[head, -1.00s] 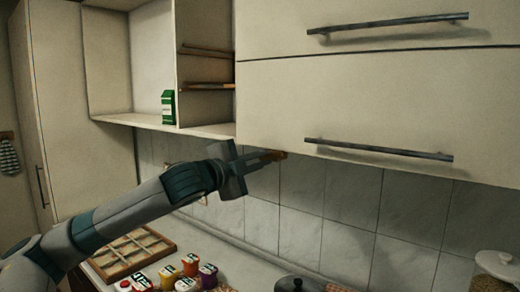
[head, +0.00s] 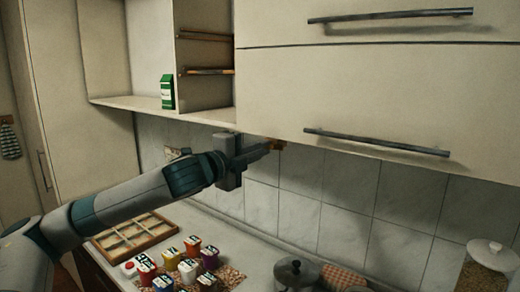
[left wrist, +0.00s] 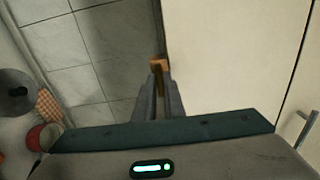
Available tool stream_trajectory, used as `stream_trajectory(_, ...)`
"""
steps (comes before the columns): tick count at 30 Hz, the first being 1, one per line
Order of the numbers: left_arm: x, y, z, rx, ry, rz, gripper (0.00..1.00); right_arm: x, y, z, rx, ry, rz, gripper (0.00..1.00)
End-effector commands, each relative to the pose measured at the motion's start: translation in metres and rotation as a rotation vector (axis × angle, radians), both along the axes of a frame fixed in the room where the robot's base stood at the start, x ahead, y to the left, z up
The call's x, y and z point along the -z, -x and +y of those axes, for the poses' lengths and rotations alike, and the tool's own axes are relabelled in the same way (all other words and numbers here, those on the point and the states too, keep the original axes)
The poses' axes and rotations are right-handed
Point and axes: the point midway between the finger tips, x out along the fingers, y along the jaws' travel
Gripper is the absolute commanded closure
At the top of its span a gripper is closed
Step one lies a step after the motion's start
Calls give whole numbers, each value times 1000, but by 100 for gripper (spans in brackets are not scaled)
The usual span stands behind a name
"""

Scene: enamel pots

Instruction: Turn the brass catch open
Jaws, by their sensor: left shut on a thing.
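The brass catch (head: 277,145) is at the lower left edge of the cream wall cabinet, just under its bottom front corner. My left gripper (head: 266,147) reaches it from the left, its two narrow fingers closed on it. In the left wrist view the brass catch (left wrist: 158,64) sits between the fingertips of my left gripper (left wrist: 159,72), beside the edge of the cream cabinet panel (left wrist: 230,60). Part of the catch is hidden by the fingers. My right gripper is not in view.
Two long bar handles (head: 375,142) cross the cabinet fronts. A green carton (head: 167,92) stands on the open shelf. Below are a wooden tray (head: 135,236), several small jars (head: 188,268), a lidded pot (head: 296,272) and a glass jar (head: 485,268).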

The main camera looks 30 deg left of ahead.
Motion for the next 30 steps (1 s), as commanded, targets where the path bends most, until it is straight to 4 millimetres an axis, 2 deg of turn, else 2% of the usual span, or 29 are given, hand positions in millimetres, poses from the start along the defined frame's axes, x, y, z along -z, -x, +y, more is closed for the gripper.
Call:
stream_trajectory(1, 2, 0, 0, 1, -1, 2, 100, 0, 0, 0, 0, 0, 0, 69)
stream_trajectory(3, 2, 0, 0, 1, -1, 2, 79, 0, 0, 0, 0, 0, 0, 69)
stream_trajectory(4, 1, 0, 0, 1, -1, 2, 72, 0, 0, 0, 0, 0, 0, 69)
stream_trajectory(19, 1, 7, 1, -1, -1, 0, 72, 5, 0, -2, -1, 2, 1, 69)
stream_trajectory(23, 3, 19, 2, 0, -2, -1, 72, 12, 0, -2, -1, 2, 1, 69)
stream_trajectory(30, 5, 54, 5, -2, -4, 1, 72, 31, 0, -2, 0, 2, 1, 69)
